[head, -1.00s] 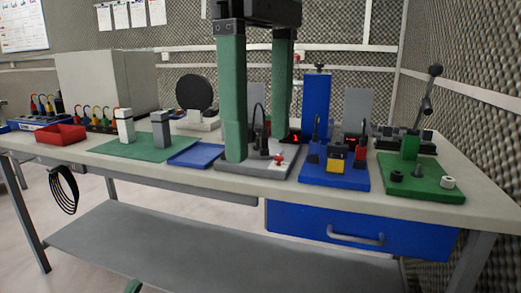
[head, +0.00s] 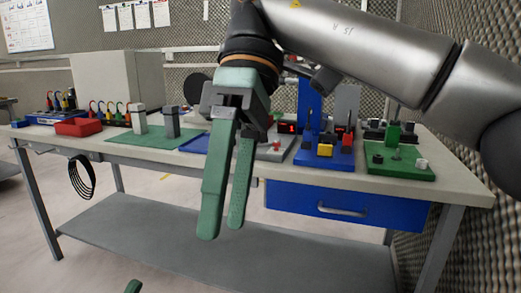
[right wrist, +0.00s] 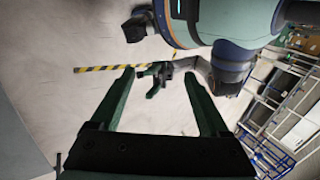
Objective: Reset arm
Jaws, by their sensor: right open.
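My right gripper (head: 221,231) hangs in front of the workbench in the head view, its two green fingers pointing down. It is open, with nothing between the fingers, and its grey arm comes in from the upper right. A green fingertip of my left gripper (head: 133,286) shows at the bottom edge of the head view. In the right wrist view my left gripper (right wrist: 154,82) appears beyond the right fingers, small and dark; how far its jaws are apart is unclear.
The workbench (head: 450,185) carries a red bin (head: 79,127), a green mat (head: 150,152), a blue fixture (head: 325,158) and a green fixture (head: 400,165). A blue drawer (head: 290,200) is under its top. The lower shelf (head: 180,240) is bare.

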